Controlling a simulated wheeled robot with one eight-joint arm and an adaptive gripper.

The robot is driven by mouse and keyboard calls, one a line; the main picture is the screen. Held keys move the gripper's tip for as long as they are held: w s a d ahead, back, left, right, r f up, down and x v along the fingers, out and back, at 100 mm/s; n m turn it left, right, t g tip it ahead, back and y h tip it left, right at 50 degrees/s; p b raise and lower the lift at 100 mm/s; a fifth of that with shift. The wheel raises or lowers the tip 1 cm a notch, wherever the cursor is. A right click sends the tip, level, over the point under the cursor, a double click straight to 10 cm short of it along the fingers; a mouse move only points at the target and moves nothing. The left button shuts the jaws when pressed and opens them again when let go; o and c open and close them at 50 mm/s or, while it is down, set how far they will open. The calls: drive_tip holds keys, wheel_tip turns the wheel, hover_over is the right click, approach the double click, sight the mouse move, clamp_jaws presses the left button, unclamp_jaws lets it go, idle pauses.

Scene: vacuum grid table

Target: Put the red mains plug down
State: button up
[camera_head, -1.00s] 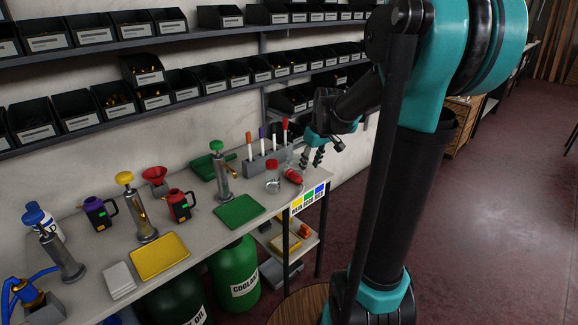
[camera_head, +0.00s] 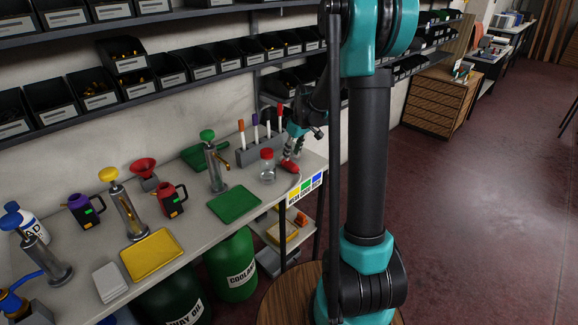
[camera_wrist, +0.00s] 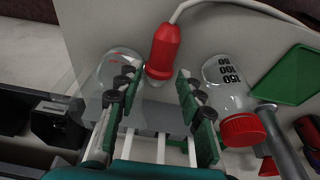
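The red mains plug (camera_head: 289,166) lies on the workbench near its right end, beside the jar with a red cap. In the wrist view the plug (camera_wrist: 163,48) has a white cable leaving its far end. My gripper (camera_wrist: 157,78) is open, with the plug's near end between its fingertips and a small gap seen on each side. In the head view my gripper (camera_head: 292,151) is low over the plug and partly overlaps it; I cannot tell whether it touches.
The red-capped jar (camera_wrist: 228,85) stands close to the right finger, and a clear vessel (camera_wrist: 112,68) is close to the left. A grey rack (camera_head: 258,150) with markers stands behind. A green tray (camera_head: 234,205) lies to the left. Shelf bins (camera_head: 250,48) hang above the workbench (camera_head: 190,222).

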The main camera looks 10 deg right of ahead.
sight(290, 162)
drive_tip(key=shift+s+x, duration=0.15)
drive_tip(key=shift+x, duration=1.4)
drive_tip(key=shift+s+x, duration=0.15)
drive_tip(key=shift+x, duration=1.4)
drive_tip(key=shift+d, duration=0.1)
drive_tip(key=shift+c, duration=0.4)
clamp_jaws()
drive_tip(key=shift+r, duration=0.1)
